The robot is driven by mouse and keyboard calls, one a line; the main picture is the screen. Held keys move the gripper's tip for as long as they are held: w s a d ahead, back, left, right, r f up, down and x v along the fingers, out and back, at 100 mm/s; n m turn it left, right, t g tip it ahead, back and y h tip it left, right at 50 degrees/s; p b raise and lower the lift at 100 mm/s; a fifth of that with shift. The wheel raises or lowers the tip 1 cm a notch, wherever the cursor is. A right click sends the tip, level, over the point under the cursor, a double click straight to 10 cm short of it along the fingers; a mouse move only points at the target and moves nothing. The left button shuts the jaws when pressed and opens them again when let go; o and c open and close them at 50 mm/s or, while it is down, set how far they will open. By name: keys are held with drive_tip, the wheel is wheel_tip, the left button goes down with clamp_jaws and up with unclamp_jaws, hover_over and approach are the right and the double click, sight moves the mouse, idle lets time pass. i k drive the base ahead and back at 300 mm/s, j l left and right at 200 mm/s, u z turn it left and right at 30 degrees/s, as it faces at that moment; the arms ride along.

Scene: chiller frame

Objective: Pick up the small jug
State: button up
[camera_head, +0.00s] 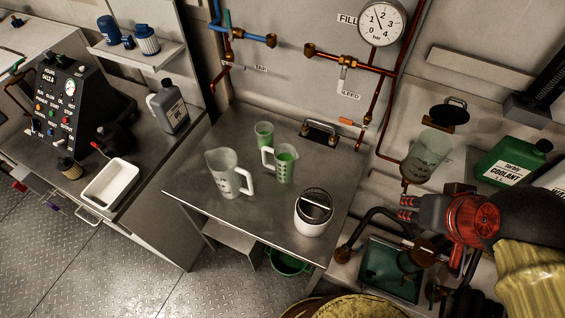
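The small jug (286,168) is a clear measuring jug with green marks or contents and a pale handle on its left. It stands upright on the metal table. A larger translucent jug (223,173) stands left of it with its handle towards it. A green-tinted cup (264,134) stands just behind. My gripper (407,208), grey with red-and-black tips, appears at the right with its tips pointing left. It is well apart from the small jug, beyond the table's right edge. Nothing shows clearly between its tips, and their opening is unclear.
A white lidded canister (314,214) stands at the table's (255,220) front right. A clear container (428,154) and green coolant can (510,163) are at the right. Pipes and a gauge (382,22) line the wall. A white tray (110,184) sits on the left bench.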

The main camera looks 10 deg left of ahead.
sight(285, 154)
drive_tip(key=k+j+u, duration=0.1)
drive_tip(key=j, duration=0.45)
drive_tip(key=j+u, duration=0.1)
drive_tip(key=j, duration=0.45)
drive_tip(key=i+j+u, duration=0.1)
drive_tip(key=j, duration=0.3)
drive_tip(key=i+j+u, duration=0.1)
drive_tip(key=i+j, duration=0.25)
